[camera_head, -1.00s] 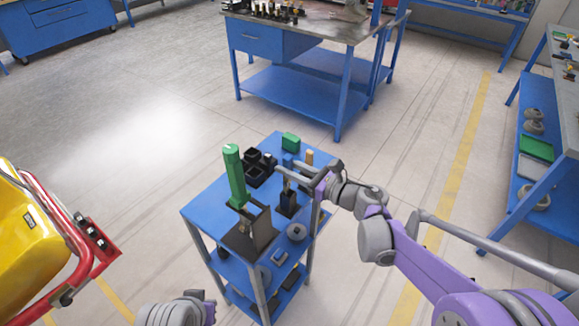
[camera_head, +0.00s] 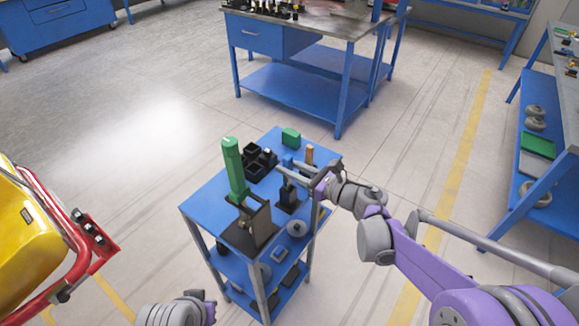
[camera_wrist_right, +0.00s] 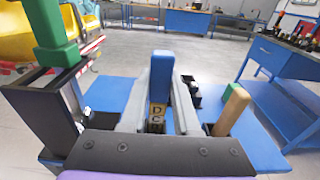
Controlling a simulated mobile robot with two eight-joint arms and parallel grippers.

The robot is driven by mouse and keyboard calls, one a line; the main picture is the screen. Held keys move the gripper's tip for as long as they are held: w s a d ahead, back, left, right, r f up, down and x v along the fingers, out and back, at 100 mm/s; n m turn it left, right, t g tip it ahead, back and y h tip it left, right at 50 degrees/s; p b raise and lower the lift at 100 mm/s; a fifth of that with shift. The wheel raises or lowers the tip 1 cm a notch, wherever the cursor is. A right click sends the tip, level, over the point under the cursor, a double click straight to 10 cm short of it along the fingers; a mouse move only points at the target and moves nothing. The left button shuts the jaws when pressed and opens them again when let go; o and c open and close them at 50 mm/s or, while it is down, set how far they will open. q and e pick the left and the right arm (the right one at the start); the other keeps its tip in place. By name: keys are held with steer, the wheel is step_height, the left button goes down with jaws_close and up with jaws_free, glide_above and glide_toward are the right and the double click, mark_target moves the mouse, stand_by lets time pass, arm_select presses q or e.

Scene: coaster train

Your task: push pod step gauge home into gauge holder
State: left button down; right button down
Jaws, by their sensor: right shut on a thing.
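My left gripper (camera_head: 208,306) shows only partly at the bottom edge.
A tall green-handled tool (camera_head: 234,170) stands on a dark stand left of the holder.

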steer(key=shift+f+b, duration=1.4)
steer(key=shift+f, duration=0.55)
steer(key=c, duration=0.6)
jaws_free()
steer(key=shift+o, duration=0.4)
steer(key=o, duration=0.5)
steer(key=v, duration=0.7)
